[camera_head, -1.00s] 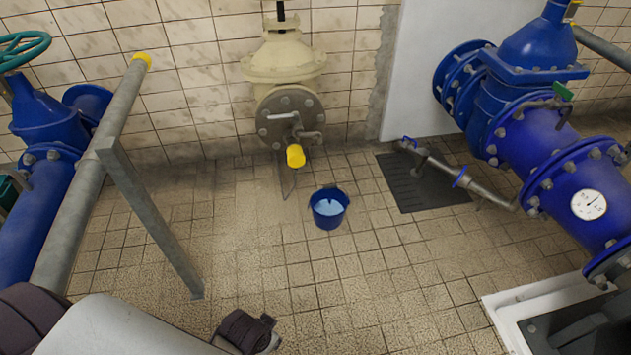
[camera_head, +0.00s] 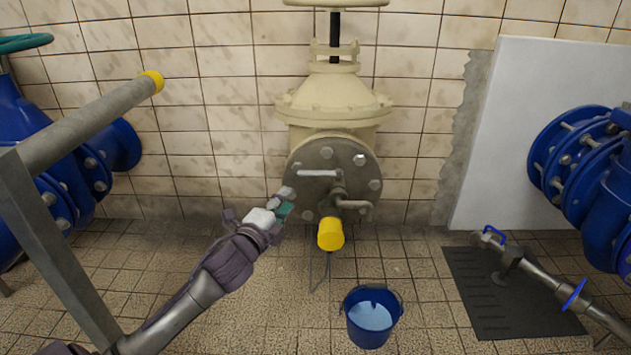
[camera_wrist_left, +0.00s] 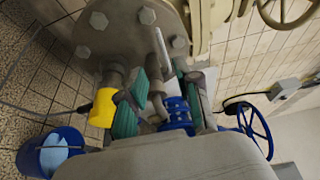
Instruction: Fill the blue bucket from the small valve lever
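The blue bucket (camera_head: 370,318) stands on the floor in front of the cream valve and holds something light blue; it also shows in the left wrist view (camera_wrist_left: 45,155). The small valve lever (camera_head: 318,173) is a thin grey bar on the round flange, above the yellow-ended spout (camera_head: 331,234). In the left wrist view the lever (camera_wrist_left: 161,48) shows beyond the fingers. My left gripper (camera_head: 283,207) is just left of the flange, below the lever. In its wrist view the green-padded fingers (camera_wrist_left: 162,92) stand apart, with no object clearly held. My right gripper is not in view.
A grey pipe rail with a yellow cap (camera_head: 100,115) and its post stand at left. Blue pipework (camera_head: 590,190) stands at right. A dark floor grate (camera_head: 510,295) with a small pipe lies right of the bucket. Floor around the bucket is clear.

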